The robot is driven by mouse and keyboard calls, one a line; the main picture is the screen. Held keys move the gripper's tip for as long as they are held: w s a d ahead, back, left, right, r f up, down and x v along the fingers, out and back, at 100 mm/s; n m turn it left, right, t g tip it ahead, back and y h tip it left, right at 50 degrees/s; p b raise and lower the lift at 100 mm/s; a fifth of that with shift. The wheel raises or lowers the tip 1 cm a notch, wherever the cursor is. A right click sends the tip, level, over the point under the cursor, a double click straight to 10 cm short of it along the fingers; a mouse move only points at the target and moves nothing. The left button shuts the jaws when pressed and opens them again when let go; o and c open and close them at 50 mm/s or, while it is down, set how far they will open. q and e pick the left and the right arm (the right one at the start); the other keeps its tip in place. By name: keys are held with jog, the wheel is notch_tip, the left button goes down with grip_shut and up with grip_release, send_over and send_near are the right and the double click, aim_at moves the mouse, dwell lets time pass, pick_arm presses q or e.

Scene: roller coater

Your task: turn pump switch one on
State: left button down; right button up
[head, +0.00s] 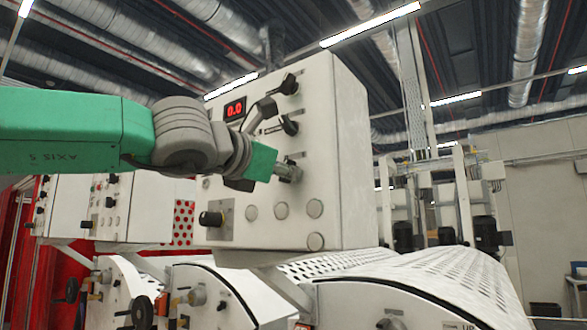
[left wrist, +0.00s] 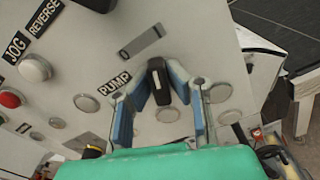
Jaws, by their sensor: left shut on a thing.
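The black pump switch (left wrist: 159,84) is a rotary knob on the white control panel, next to a "PUMP" label (left wrist: 115,83). In the left wrist view, my left gripper (left wrist: 158,73) has its two blue-grey fingers on either side of the knob, shut on it. In the head view, my left gripper (head: 288,172) reaches the lower right part of the panel (head: 345,150) from the left, and hides most of that knob. My right gripper is not in view.
Two more black knobs (head: 289,84) (head: 290,125) sit above on the panel, near a red display (head: 234,110) reading 0.0. Round buttons (head: 282,211) and a black knob (head: 211,219) sit below. White perforated covers (head: 420,275) lie under the panel.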

pick_arm(q)
jog(key=shift+s+a+r+m+p, duration=0.15)
jog(key=shift+r+m+p, duration=0.25)
jog(key=shift+r+m, duration=0.3)
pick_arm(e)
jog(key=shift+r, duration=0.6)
pick_arm(q)
jog(key=shift+f+m, duration=0.2)
jog(key=shift+m, duration=0.1)
jog(key=c, duration=1.9)
grip_release()
jog(key=o, duration=0.4)
jog(key=shift+s, duration=0.25)
jog(key=shift+c, duration=0.2)
jog(key=v, duration=1.2)
jog(key=shift+s, duration=0.45)
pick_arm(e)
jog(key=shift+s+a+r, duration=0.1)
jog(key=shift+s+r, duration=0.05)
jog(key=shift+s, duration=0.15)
